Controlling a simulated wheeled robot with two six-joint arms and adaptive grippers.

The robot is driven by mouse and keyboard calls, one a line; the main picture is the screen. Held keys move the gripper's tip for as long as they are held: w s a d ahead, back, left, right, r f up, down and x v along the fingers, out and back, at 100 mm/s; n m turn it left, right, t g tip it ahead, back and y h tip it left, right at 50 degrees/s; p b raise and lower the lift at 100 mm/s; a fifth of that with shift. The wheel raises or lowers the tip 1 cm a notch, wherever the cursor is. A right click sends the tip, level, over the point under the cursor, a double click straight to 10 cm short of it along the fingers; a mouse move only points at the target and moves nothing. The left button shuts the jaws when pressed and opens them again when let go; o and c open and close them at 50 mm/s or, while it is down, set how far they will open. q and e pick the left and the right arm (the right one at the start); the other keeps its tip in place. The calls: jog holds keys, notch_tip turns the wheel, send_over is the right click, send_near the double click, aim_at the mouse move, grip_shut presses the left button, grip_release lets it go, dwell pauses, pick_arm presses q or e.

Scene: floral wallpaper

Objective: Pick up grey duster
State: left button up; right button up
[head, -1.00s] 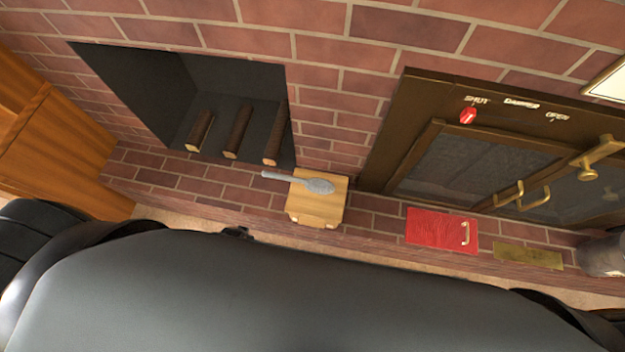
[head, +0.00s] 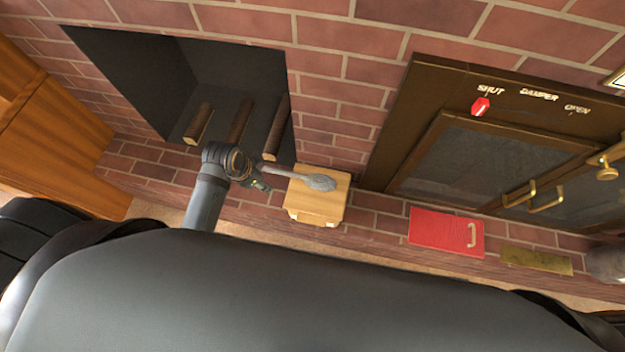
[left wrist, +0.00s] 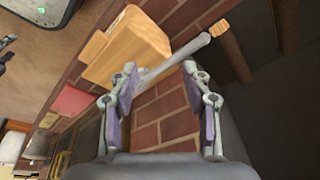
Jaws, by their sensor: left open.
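The grey duster (head: 312,180) lies across the top of a light wooden box (head: 318,208), its handle sticking out to the left past the box edge. In the left wrist view the duster's handle (left wrist: 190,48) runs just beyond the fingertips, its end toward the upper right. My left gripper (head: 264,187) is near the handle end, left of the box. In the left wrist view the left gripper (left wrist: 160,72) is open, its two fingers spread with brick showing between them. Nothing is held.
A dark fireplace opening with several logs (head: 238,120) lies behind the left gripper. A red box (head: 445,232) and a brass plate (head: 537,260) sit on the brick ledge to the right. A glass-doored stove (head: 470,160) is at right, a wooden cabinet (head: 50,150) at left.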

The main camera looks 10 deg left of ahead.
aim_at(298, 175)
pick_arm(q)
jog(key=w+d+f+m+h, duration=0.1)
jog(key=w+d+f+m, duration=0.1)
jog(key=m, duration=0.1)
jog(key=w+d+f+m+h, duration=0.1)
jog(key=w+d+f+m, duration=0.1)
jog(key=f+m, duration=0.1)
jog(key=w+d+f+m+h+b, duration=0.1)
jog(key=w+d+f+m, duration=0.1)
jog(key=w+m, duration=0.1)
jog(key=shift+w+d+f+m+g, duration=0.1)
jog(key=shift+d+f+m+g, duration=0.1)
jog(key=shift+m+g, duration=0.25)
jog(key=x, duration=0.5)
jog(key=shift+w+b, duration=0.3)
jog(key=shift+b, duration=0.05)
grip_shut()
